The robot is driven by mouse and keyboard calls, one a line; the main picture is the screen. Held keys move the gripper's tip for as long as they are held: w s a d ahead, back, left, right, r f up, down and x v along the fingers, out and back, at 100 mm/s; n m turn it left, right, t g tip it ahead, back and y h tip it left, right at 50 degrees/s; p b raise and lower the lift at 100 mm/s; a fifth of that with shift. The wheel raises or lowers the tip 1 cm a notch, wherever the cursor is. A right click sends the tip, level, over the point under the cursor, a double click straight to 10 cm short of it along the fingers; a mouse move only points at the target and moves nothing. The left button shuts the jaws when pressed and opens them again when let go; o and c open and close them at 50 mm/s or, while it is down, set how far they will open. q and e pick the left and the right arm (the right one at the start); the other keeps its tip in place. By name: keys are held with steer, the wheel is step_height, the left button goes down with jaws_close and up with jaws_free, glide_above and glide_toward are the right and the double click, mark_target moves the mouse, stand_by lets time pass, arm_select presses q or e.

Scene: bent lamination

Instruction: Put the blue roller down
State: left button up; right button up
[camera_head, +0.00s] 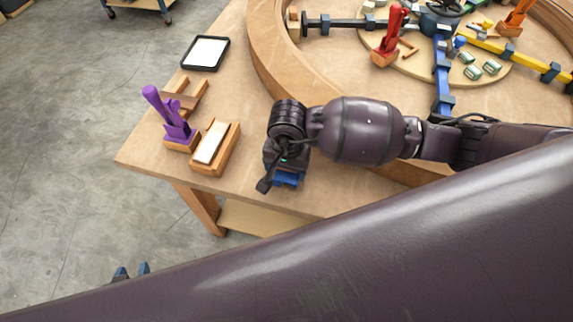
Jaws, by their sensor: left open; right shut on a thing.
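My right gripper (284,176) points down over the front part of the wooden table, right of the wooden block with a pale top. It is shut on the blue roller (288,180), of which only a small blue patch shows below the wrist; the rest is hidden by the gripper. I cannot tell whether the roller touches the table. My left gripper (131,272) is open and empty at the lower left, beyond the table's edge over the floor. Only its dark blue fingertips show, above my large dark arm link.
A wooden block with a pale top (213,145), a purple clamp (168,115), an empty notched wooden holder (186,93) and a black-framed white tablet (206,52) stand left. A curved wooden form (262,60) with red, orange and blue fittings fills the right. Bare tabletop (250,98) lies between.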

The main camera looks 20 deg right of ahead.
arm_select(q)
steer(key=shift+s+f+b, duration=0.1)
steer(key=shift+f+b, duration=0.25)
steer(key=shift+f, duration=0.2)
arm_select(e)
steer(key=shift+s+f, duration=0.1)
steer(key=shift+f, duration=0.6)
steer(key=shift+c, duration=0.8)
steer(key=o, duration=0.9)
steer(key=shift+o, duration=1.1)
steer(key=shift+d, duration=0.1)
arm_select(q)
steer(key=shift+s+f, duration=0.1)
steer(key=shift+s, duration=0.2)
arm_select(e)
steer(key=shift+r, duration=0.1)
steer(key=shift+r, duration=0.25)
step_height(320, 180, up, 11)
steer(key=shift+r+p, duration=0.2)
steer(key=shift+p, duration=0.35)
steer(key=shift+r, duration=0.75)
arm_select(q)
steer(key=shift+w+r, duration=0.4)
steer(key=shift+r, duration=0.4)
